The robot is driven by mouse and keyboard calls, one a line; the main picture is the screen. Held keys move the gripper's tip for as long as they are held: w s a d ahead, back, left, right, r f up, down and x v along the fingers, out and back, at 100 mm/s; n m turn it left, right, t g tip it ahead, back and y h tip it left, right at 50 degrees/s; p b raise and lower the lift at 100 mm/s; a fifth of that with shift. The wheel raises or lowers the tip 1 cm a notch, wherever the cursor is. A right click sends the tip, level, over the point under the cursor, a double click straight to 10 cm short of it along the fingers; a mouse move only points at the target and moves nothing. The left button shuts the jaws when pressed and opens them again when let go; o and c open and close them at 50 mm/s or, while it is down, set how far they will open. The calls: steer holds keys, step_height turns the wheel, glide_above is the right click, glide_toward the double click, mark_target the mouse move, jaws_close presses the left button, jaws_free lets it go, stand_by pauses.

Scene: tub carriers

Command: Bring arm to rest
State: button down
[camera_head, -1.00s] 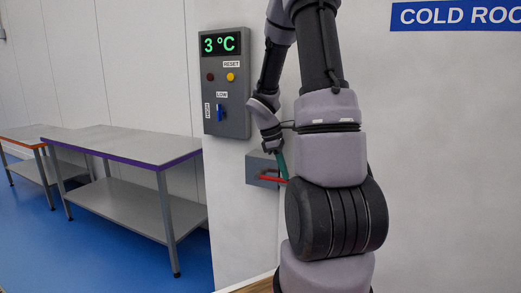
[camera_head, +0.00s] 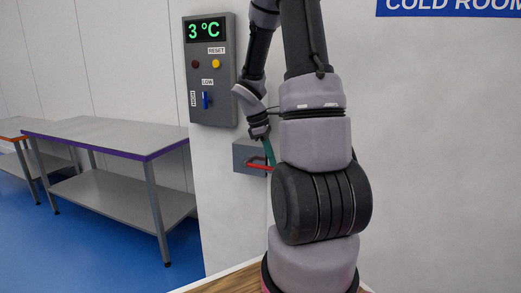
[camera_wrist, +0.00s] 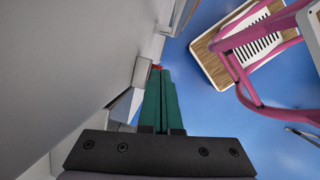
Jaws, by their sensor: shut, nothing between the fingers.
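My arm stands large in the head view, in front of the wall. My gripper (camera_head: 269,152) hangs behind it with green fingers pointing down, close to a grey box (camera_head: 245,157) with a red handle (camera_head: 259,167) on the wall. In the wrist view the green fingers (camera_wrist: 161,88) lie together with nothing between them. A bit of red shows just past their tips. Whether the fingers touch the handle or box I cannot tell.
A grey control panel (camera_head: 209,90) reading 3 °C, with buttons and a blue switch (camera_head: 206,100), is on the wall. A purple-edged table (camera_head: 112,137) stands left on blue floor. A blue COLD ROOM sign (camera_head: 450,6) is at upper right.

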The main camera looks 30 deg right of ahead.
steer(key=v, duration=1)
steer(key=s+a+r+m+t+y, duration=0.5)
steer(key=s+a+r+m+t, duration=0.3)
steer(key=s+a+r+m, duration=0.5)
steer(key=s+a, duration=0.1)
steer(key=a, duration=0.2)
steer(key=shift+r+t, duration=0.35)
steer(key=shift+t, duration=0.05)
steer(key=shift+a, duration=0.15)
